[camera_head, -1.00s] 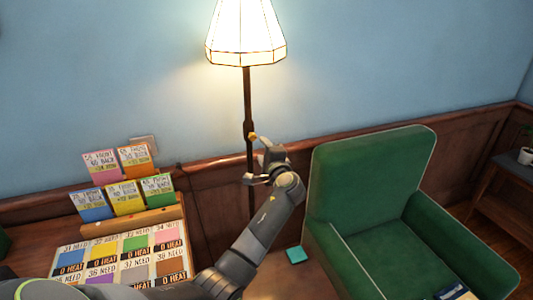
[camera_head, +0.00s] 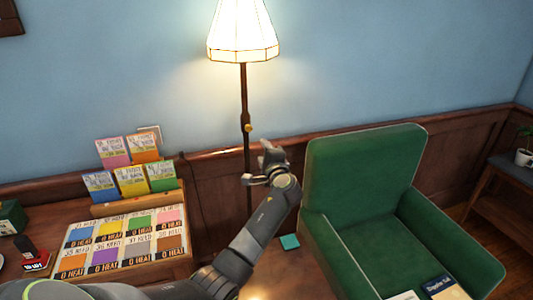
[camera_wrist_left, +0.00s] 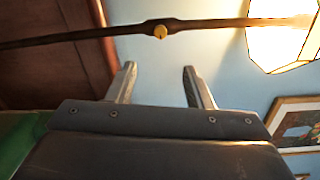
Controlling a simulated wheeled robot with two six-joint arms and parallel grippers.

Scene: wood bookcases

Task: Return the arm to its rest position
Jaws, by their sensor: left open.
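My left arm (camera_head: 245,240) comes in from the lower left and reaches up in front of the wall. Its gripper (camera_head: 257,166) is at the raised end, in front of the floor lamp's pole in the picture. In the left wrist view the two fingers of the gripper (camera_wrist_left: 159,72) stand apart with nothing between them, and the lamp pole (camera_wrist_left: 95,36) crosses beyond them. My right gripper is not in view.
A floor lamp (camera_head: 243,32) stands near the wall. A green armchair (camera_head: 362,180) is at right. At left, a table holds a board of coloured cards (camera_head: 125,240) and a rack of cards (camera_head: 133,178). A teal square (camera_head: 290,242) lies near the armchair.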

